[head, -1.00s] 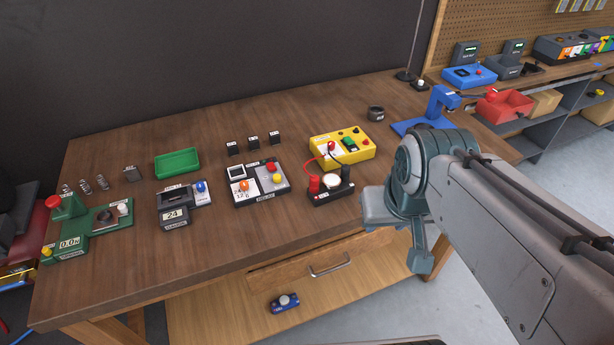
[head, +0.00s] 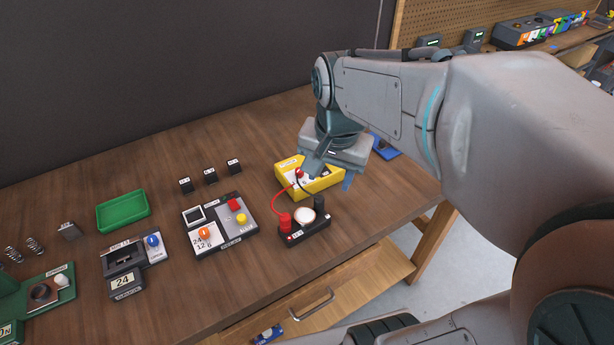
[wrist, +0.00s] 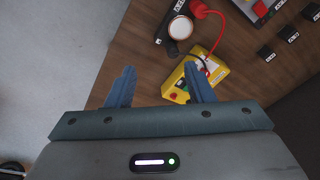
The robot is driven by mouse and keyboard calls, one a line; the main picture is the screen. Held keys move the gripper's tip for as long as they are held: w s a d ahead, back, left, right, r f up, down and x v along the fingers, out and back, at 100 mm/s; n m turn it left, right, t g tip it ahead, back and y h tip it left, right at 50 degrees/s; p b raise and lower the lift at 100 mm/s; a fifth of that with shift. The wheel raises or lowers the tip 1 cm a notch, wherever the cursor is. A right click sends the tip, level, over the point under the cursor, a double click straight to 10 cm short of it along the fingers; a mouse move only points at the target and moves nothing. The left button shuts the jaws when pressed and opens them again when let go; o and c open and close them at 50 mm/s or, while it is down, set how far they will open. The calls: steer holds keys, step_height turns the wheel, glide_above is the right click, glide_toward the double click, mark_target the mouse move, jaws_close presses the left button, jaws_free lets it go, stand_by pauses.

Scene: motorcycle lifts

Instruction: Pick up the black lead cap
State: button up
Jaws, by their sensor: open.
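The black lead cap (head: 319,203) stands at the right end of a small black stand (head: 305,235) with a round white button. A black wire runs from the cap to the yellow box (head: 312,187). In the wrist view the black cap (wrist: 172,48) lies just ahead of the fingertips, nearer the right finger. A red lead cap (head: 285,220) sits at the stand's left end, with a red wire. My gripper (head: 330,172) is open and empty, pointing down above the table, and hides part of the yellow box. It also shows in the wrist view (wrist: 158,68).
A grey and black relay unit (head: 220,226) stands left of the stand, with several small black blocks behind it. A green tray (head: 123,210) is further left. A blue device (head: 384,147) is partly hidden behind my arm. The table's front edge is close.

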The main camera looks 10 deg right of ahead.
steer(key=w+f+m+g, duration=0.1)
steer(key=w+f+m, duration=0.1)
steer(key=w+m, duration=0.35)
steer(key=m, duration=0.1)
glide_above(319, 198)
steer(key=shift+g, duration=0.4)
steer(key=f, duration=0.8)
steer(key=shift+s+d+f, duration=0.1)
steer(key=shift+s+f, duration=0.15)
steer(key=shift+f, duration=0.15)
steer(key=shift+w+f+p, duration=0.15)
steer(key=shift+f+p, duration=0.3)
steer(key=shift+f, duration=0.9)
steer(key=shift+w+f+p, duration=0.1)
steer(key=shift+f+p, duration=0.3)
steer(key=shift+f, duration=0.95)
steer(key=c, duration=1)
